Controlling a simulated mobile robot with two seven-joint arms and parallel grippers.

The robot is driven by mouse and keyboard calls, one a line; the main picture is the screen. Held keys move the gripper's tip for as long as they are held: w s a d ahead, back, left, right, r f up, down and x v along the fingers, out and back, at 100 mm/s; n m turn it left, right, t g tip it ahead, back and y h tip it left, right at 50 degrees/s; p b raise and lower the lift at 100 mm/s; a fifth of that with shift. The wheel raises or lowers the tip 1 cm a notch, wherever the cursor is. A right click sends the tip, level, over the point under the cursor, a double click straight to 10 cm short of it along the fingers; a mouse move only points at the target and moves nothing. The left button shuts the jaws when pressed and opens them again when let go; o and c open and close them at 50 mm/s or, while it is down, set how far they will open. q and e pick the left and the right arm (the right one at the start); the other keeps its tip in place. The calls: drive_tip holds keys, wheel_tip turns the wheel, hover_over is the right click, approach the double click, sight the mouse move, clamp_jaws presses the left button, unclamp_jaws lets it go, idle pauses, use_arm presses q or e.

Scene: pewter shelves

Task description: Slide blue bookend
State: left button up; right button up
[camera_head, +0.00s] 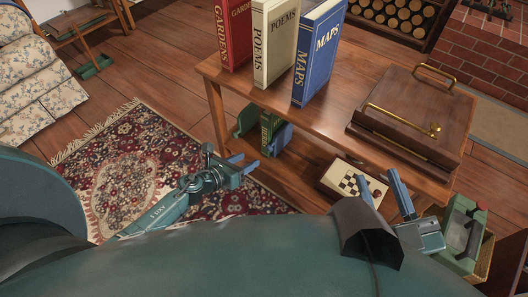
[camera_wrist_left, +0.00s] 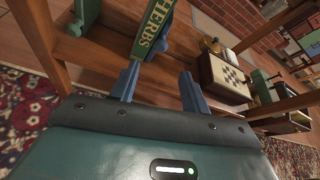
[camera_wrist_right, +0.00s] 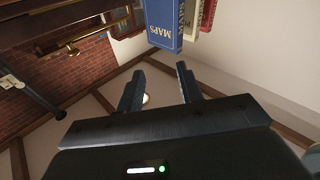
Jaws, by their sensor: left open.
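The blue bookend (camera_head: 283,140) stands on the lower shelf, against the right side of a dark green book (camera_head: 267,131). In the left wrist view the HERBS book (camera_wrist_left: 150,35) is ahead of the fingers, and a sliver of the blue bookend (camera_wrist_left: 165,38) shows at its right edge. My left gripper (camera_head: 243,162) is open and empty, in front of the lower shelf, just short of the book and bookend. My right gripper (camera_head: 378,177) is open and empty, near the table's front right corner; its wrist view (camera_wrist_right: 160,72) shows nothing between the fingers.
A green bookend (camera_head: 246,118) stands left of the book. A checkered game box (camera_head: 352,184) lies further right on the lower shelf. The table top (camera_head: 335,95) above carries three upright books and a wooden case (camera_head: 410,125). A table leg (camera_head: 216,115) stands left of my left gripper.

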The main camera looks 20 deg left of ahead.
sight(268, 150)
use_arm(q)
drive_tip(key=b+x, duration=0.2)
drive_tip(key=x, duration=0.6)
drive_tip(key=shift+w+d+f+b, duration=0.1)
drive_tip(key=shift+w+d+b, duration=0.05)
drive_tip(key=shift+w+b, duration=0.2)
drive_tip(key=shift+s, duration=0.1)
clamp_jaws()
